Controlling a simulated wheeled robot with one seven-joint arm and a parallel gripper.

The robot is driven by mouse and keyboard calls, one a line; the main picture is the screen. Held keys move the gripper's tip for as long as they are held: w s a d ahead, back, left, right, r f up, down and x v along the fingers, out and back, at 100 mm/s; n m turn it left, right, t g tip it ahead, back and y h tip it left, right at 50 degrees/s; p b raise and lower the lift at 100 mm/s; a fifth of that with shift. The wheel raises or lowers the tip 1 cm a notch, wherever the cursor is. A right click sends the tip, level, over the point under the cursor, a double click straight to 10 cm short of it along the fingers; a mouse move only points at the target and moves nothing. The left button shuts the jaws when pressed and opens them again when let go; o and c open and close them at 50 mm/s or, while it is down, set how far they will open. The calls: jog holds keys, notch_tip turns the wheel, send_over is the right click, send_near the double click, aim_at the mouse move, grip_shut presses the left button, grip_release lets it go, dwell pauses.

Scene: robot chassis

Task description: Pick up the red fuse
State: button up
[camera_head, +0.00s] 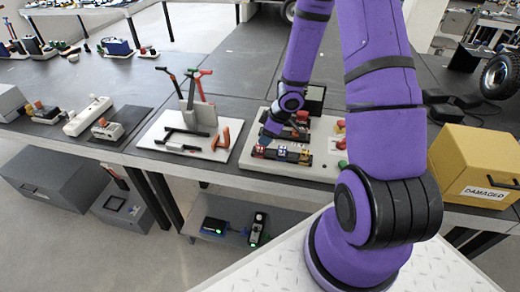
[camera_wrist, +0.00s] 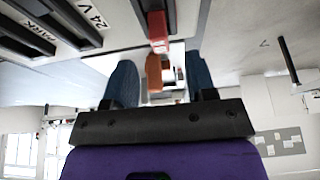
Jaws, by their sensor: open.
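My gripper (camera_wrist: 160,62) shows in the wrist view as two blue-grey fingers, spread apart with nothing clamped between them. A red block (camera_wrist: 158,28), probably the red fuse, projects from the panel at the top of that view, just beyond and between the fingertips. In the head view my gripper (camera_head: 273,127) is low over the pale board (camera_head: 250,163) with the fuse row (camera_head: 284,154). Its fingertips are small and partly hidden there, and I cannot tell which red piece is the fuse.
A white mat (camera_head: 157,140) with tools, including orange-handled pliers (camera_head: 222,139), lies left of the board. A yellow bin (camera_head: 470,165) marked "DAMAGED" stands at the right.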

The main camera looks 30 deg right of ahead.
aim_at(260, 149)
jog(key=shift+x, duration=2.75)
grip_shut()
